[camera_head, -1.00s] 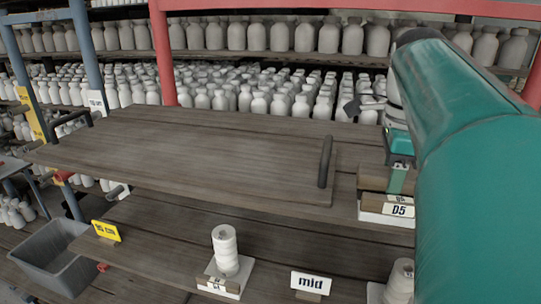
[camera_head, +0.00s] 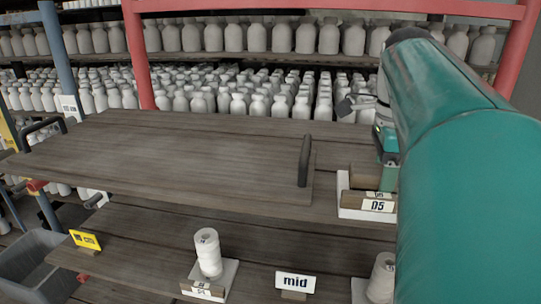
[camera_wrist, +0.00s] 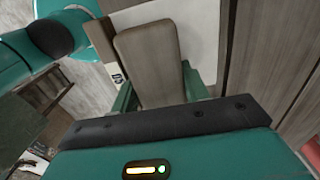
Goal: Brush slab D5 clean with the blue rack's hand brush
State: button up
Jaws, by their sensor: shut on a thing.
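Slab D5 (camera_head: 343,199) is a pale slab at the right end of the shelf board, with a "D5" label at its front. It also shows in the wrist view as a white surface (camera_wrist: 199,35). My gripper (camera_head: 388,158) is low over the slab's right part, and its fingers are partly hidden by my arm. In the wrist view my gripper (camera_wrist: 160,96) is shut on a brown wooden block with rounded corners, seemingly the hand brush (camera_wrist: 150,58). It lies over the white slab. Bristles are hidden, so I cannot tell whether they touch.
A loose wooden board (camera_head: 200,150) with black handles lies left of the slab. Red posts (camera_head: 138,55) and rows of white bottles (camera_head: 250,100) are behind. A grey bin (camera_head: 28,262) is at lower left.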

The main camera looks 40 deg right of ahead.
aim_at(359, 168)
jog(key=shift+w+a, duration=1.5)
jog(key=shift+w, duration=0.15)
jog(key=shift+r, duration=3)
jog(key=shift+r, duration=1.5)
